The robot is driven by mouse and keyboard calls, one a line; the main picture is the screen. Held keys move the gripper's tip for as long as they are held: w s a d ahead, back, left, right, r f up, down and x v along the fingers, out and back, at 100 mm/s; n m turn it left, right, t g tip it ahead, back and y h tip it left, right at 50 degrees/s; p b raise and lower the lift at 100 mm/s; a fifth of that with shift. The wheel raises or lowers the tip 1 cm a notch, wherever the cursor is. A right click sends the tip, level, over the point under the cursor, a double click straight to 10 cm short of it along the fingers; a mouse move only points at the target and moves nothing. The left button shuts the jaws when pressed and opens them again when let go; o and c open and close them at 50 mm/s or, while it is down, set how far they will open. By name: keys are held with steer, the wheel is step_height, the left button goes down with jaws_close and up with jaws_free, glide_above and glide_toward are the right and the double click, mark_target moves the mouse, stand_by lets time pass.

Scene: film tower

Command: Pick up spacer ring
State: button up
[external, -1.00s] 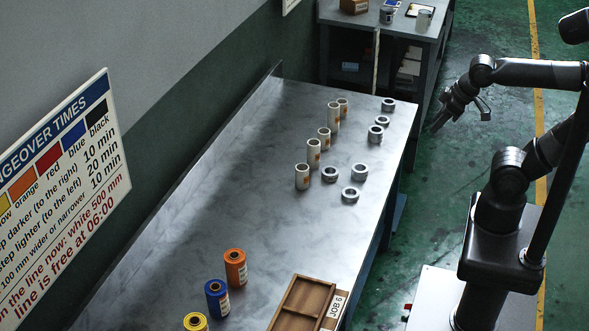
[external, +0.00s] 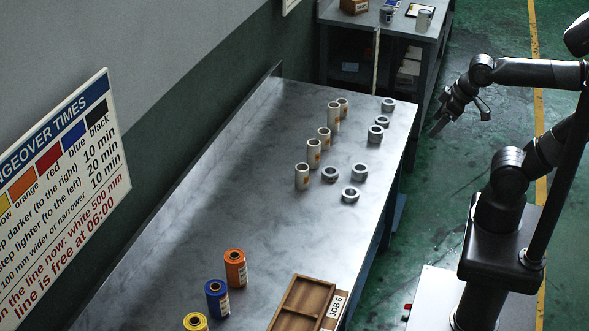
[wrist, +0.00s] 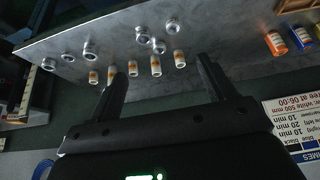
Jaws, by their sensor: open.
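Several grey metal spacer rings stand on the steel bench near its right edge. They include a near ring (external: 350,194), one behind it (external: 360,171), one left of it (external: 329,174), and far ones (external: 376,133) (external: 388,104). In the wrist view, rings show along the bench, one (wrist: 172,25) near the top middle and one (wrist: 90,50) at left. My gripper (external: 459,118) hangs over the floor to the right of the bench, apart from every ring. In the wrist view its two fingers (wrist: 160,75) are spread with nothing held between them.
Several white tubes (external: 302,177) stand in a row left of the rings. Orange (external: 235,268), blue (external: 217,298) and yellow (external: 195,322) rolls and a wooden tray (external: 299,298) are at the near end. The bench middle is clear. A second table (external: 400,27) stands behind.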

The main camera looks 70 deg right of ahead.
steer(key=w+d+f+n+g, duration=0.1)
steer(key=w+d+f+g, duration=0.1)
steer(key=w, duration=0.6)
steer(key=n+g, duration=0.3)
steer(key=g, duration=0.1)
glide_above(360, 168)
steer(key=a, duration=0.1)
step_height(360, 168, down, 16)
steer(key=shift+n, duration=0.3)
steer(key=f, duration=0.5)
steer(key=shift+w+a+f, duration=0.2)
steer(key=shift+w+f, duration=0.05)
steer(key=shift+s+a+f, duration=0.1)
steer(key=shift+s+f, duration=0.15)
steer(key=shift+f, duration=1.1)
steer(key=shift+s+a+f, duration=0.1)
steer(key=shift+s+f, duration=0.1)
steer(key=shift+f, duration=1.1)
steer(key=shift+c, duration=0.5)
steer(key=c, duration=1)
